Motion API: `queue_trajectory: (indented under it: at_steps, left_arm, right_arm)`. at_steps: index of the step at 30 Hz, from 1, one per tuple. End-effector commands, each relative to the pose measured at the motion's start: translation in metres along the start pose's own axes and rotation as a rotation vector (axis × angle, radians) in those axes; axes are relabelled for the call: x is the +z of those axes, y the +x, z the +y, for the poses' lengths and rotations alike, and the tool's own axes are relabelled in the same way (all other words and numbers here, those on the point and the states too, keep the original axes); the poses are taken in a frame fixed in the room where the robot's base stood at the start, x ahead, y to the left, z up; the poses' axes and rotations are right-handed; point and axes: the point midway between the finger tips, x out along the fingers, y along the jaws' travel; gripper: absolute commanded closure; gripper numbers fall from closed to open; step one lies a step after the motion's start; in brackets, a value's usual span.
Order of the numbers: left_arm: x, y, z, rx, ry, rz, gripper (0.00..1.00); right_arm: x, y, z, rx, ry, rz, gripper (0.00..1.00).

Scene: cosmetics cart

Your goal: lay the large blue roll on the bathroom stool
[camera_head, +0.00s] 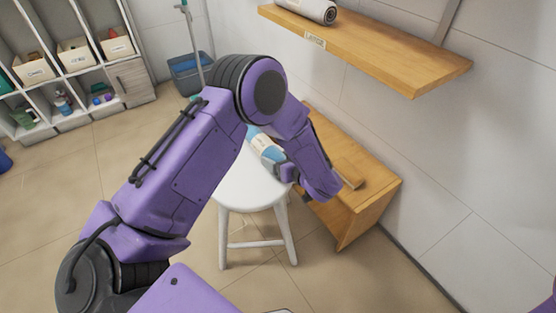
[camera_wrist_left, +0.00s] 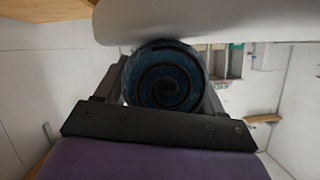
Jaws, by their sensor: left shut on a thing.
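The blue roll (camera_head: 265,147) with a pale label band is at the white stool's seat, partly hidden by my left arm in the head view. My left gripper (camera_head: 284,171) is shut on the roll near its near end. In the left wrist view the roll's dark blue spiral end (camera_wrist_left: 163,80) sits between the fingers of my left gripper (camera_wrist_left: 160,95). The white round stool (camera_head: 250,196) stands below the roll; its pale seat (camera_wrist_left: 210,18) borders the roll in the wrist view. I cannot tell whether the roll's weight rests on the seat. My right gripper is not in view.
A wooden wall shelf (camera_head: 380,50) holds a rolled white-grey towel (camera_head: 312,9). A wooden bench (camera_head: 368,194) stands right of the stool, close to my left forearm. Floor left of the stool is clear.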

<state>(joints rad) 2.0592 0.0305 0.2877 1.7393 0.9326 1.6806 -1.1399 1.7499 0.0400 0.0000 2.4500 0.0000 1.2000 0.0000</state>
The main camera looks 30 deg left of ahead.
Motion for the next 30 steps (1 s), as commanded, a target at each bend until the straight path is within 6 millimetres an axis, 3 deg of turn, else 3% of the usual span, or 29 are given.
queue_trajectory:
  at_steps: [1, 3, 13, 17, 24, 30]
  left_arm:
    - [0.000, 0.000, 0.000, 0.000, 0.000, 0.000, 0.22]
    - [0.000, 0.000, 0.000, 0.000, 0.000, 0.000, 0.06]
    - [-0.003, -0.004, 0.000, 0.001, 0.001, 0.000, 0.06]
    - [-0.004, -0.029, 0.000, 0.004, 0.001, 0.001, 0.06]
    - [-0.004, -0.091, -0.001, 0.004, 0.002, 0.002, 0.06]
    - [-0.003, -0.118, 0.000, 0.001, 0.000, 0.001, 0.06]
  right_arm:
    - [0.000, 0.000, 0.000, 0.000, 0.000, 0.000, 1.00]
    - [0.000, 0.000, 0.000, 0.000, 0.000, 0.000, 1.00]
    - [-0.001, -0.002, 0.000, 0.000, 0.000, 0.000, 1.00]
    - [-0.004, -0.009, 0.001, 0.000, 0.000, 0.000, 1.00]
    - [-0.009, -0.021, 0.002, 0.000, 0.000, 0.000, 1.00]
    - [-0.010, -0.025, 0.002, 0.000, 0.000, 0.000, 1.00]
